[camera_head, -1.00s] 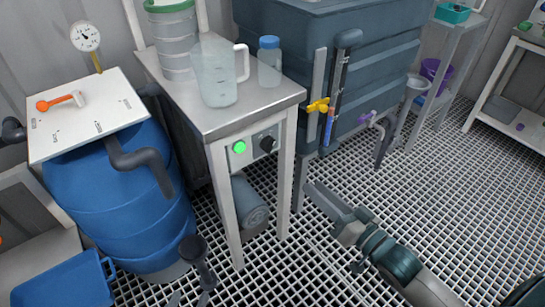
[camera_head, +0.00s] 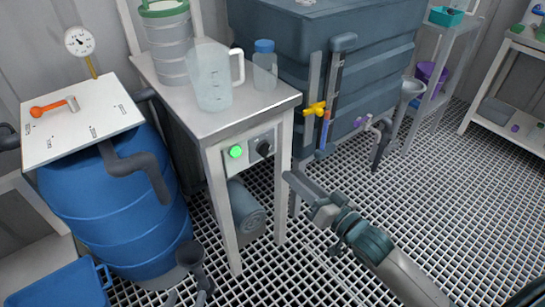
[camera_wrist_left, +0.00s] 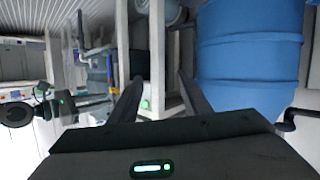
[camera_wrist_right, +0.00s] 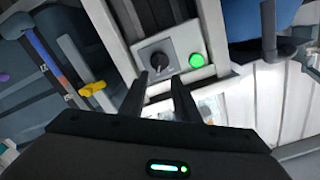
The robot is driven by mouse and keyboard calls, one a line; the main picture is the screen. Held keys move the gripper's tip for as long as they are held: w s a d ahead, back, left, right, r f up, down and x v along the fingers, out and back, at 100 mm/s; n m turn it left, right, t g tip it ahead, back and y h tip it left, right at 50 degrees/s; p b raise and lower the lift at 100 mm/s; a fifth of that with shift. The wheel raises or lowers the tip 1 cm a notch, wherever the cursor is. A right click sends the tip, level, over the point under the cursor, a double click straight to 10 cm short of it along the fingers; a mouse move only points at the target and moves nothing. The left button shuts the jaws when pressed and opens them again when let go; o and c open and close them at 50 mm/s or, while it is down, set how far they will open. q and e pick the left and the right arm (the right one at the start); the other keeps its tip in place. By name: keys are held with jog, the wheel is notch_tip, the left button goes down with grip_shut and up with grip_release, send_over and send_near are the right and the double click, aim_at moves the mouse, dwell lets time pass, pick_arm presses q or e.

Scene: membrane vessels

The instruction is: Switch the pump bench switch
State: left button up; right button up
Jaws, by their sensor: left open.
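The pump bench switch (camera_head: 264,148) is a black rotary knob on a grey panel under the steel bench top. A lit green lamp (camera_head: 235,152) is beside it. In the right wrist view the knob (camera_wrist_right: 158,62) lies ahead of the fingertips, with the lamp (camera_wrist_right: 196,60) to its right. My right gripper (camera_head: 289,177) is right of and below the panel in the head view. Its fingers (camera_wrist_right: 160,78) stand apart and hold nothing. My left gripper (camera_wrist_left: 160,76) is open and empty in the left wrist view, facing the bench leg and lamp (camera_wrist_left: 146,104).
The bench top (camera_head: 215,120) carries a clear jug (camera_head: 212,85), a blue-capped bottle (camera_head: 264,68) and a green-rimmed vessel. A blue barrel (camera_head: 115,215) stands left. A dark tank (camera_head: 310,45) with a yellow valve (camera_head: 315,108) stands right. The grated floor at right is mostly clear.

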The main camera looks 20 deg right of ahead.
aim_at(268, 152)
jog(key=b+x, duration=0.1)
jog(key=x, duration=0.8)
jog(key=shift+w+f, duration=0.1)
jog(key=shift+w, duration=0.15)
pick_arm(q)
jog(key=shift+w+d+r+t+h, duration=0.1)
jog(key=shift+d+r+t+h, duration=0.1)
jog(key=shift+r+t, duration=0.4)
jog(key=shift+w+d+r+t+h, duration=0.15)
jog(key=shift+r+t, duration=0.1)
jog(key=shift+r, duration=0.55)
jog(key=shift+w+d+r+t+h, duration=0.1)
jog(key=shift+d+r+t, duration=0.1)
jog(key=shift+r+t, duration=0.4)
pick_arm(e)
jog(key=shift+w+a, duration=0.3)
jog(key=shift+w, duration=0.3)
pick_arm(q)
jog(key=shift+r, duration=0.1)
pick_arm(e)
grip_shut()
